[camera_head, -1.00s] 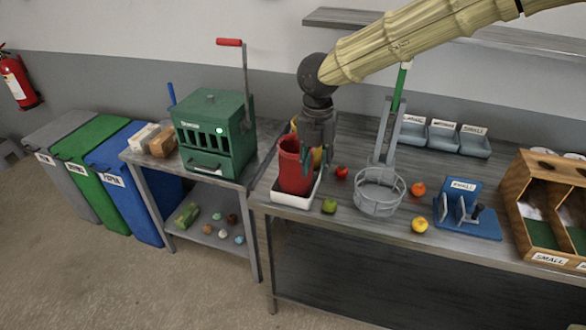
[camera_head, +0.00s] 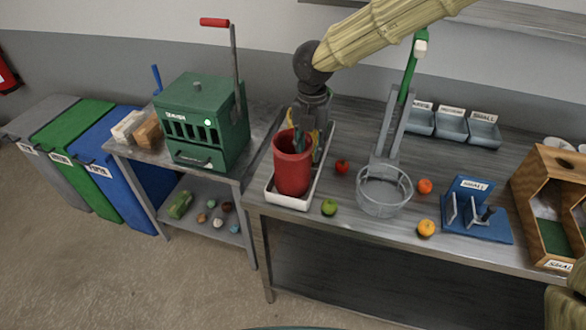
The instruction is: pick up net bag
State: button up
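I cannot pick out a net bag for certain. A small green bundle (camera_head: 181,204) lies on the lower shelf at left, too small to tell what it is. My gripper (camera_head: 316,135) points down over the white tray on the long table, right behind a red container (camera_head: 292,165). The container stands upright in the tray (camera_head: 290,202) and partly hides the fingers. Bits of yellow and dark green show around the fingers. I cannot tell whether they are open or shut, or whether they touch anything.
A green press (camera_head: 205,120) with a red-handled lever stands left of the tray. A round wire basket (camera_head: 383,192) with an upright stand is at right. Loose fruit, a blue fixture (camera_head: 477,213) and a wooden divided box (camera_head: 545,205) share the tabletop. Bins stand far left.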

aim_at(311, 161)
jog(key=shift+w+f, duration=0.35)
jog(key=shift+f, duration=0.4)
jog(key=shift+d+f+p, duration=0.25)
jog(key=shift+f+p, duration=0.15)
jog(key=shift+p, duration=0.2)
jog(key=f+p, duration=0.1)
jog(key=f, duration=0.3)
jog(key=shift+w+d+f+p, duration=0.1)
jog(key=shift+w+p, duration=0.25)
jog(key=shift+w, duration=0.05)
grip_shut()
